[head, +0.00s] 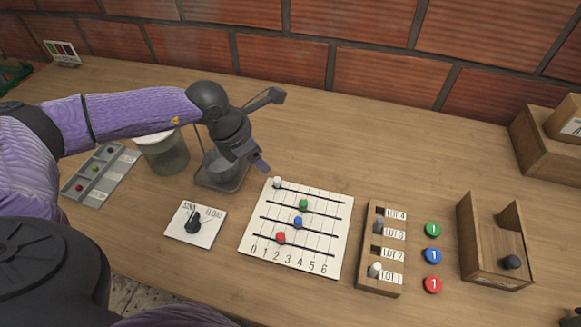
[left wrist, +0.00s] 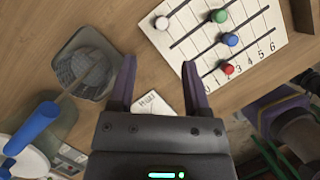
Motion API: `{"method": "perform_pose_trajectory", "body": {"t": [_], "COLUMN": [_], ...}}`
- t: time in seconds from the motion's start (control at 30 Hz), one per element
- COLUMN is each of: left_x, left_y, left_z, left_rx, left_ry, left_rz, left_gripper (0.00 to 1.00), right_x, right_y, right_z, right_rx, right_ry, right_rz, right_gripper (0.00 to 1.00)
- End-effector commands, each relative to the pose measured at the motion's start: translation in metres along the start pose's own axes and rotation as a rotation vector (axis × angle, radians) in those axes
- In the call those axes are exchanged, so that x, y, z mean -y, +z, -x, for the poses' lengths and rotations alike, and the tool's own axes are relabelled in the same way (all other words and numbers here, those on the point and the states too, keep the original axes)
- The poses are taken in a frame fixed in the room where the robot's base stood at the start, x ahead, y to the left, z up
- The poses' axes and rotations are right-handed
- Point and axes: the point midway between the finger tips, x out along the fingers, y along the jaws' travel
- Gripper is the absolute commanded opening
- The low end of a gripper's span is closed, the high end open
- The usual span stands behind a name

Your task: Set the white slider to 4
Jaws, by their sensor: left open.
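The slider board (head: 262,229) is a white panel with several dark horizontal tracks and a scale from 0 to 6 along its front edge. The white slider (head: 277,183) is on the rearmost track at its left end, about at 0. It also shows in the left wrist view (left wrist: 161,23). The green slider (head: 303,204), blue slider (head: 298,222) and red slider (head: 281,237) sit on the other tracks. My left gripper (head: 261,164) is open and empty, above and behind the board's left corner, apart from the white slider. The left wrist view shows its spread fingers (left wrist: 159,88).
A dial plate (head: 207,232) lies left of the board. A wooden slot rack (head: 366,243), round tokens (head: 433,256) and a wooden holder (head: 486,246) are to the right.

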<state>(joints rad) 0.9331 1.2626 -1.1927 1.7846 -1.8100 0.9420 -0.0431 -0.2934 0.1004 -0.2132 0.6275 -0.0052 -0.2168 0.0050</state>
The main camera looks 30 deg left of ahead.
Motion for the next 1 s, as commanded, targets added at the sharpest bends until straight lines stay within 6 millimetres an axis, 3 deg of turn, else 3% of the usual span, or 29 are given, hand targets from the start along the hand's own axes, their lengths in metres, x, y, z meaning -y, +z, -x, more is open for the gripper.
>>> {"method": "perform_pose_trajectory", "body": {"t": [0.4, 0.53, 0.77, 0.87, 1.0], "left_x": [0.000, -0.001, -0.001, -0.001, -0.001], "left_y": [-0.002, -0.001, 0.000, 0.000, 0.000], "left_z": [-0.086, -0.097, -0.097, -0.097, -0.097], "left_rx": [-0.005, -0.004, -0.003, -0.003, -0.003], "left_ry": [0.001, 0.002, 0.002, 0.002, 0.002], "left_rz": [0.000, -0.001, -0.001, -0.001, -0.001], "left_gripper": [0.62, 0.62, 0.62, 0.47, 0.17], "right_x": [0.000, -0.005, -0.012, -0.012, -0.011], "right_y": [0.021, 0.024, 0.025, 0.025, 0.024], "right_z": [-0.028, -0.031, -0.030, -0.030, -0.030], "right_rx": [0.040, 0.048, 0.051, 0.051, 0.049], "right_ry": [-0.001, 0.007, 0.018, 0.018, 0.017], "right_rz": [0.000, 0.002, 0.004, 0.003, 0.002], "right_gripper": [0.00, 0.00, 0.00, 0.00, 0.00]}}
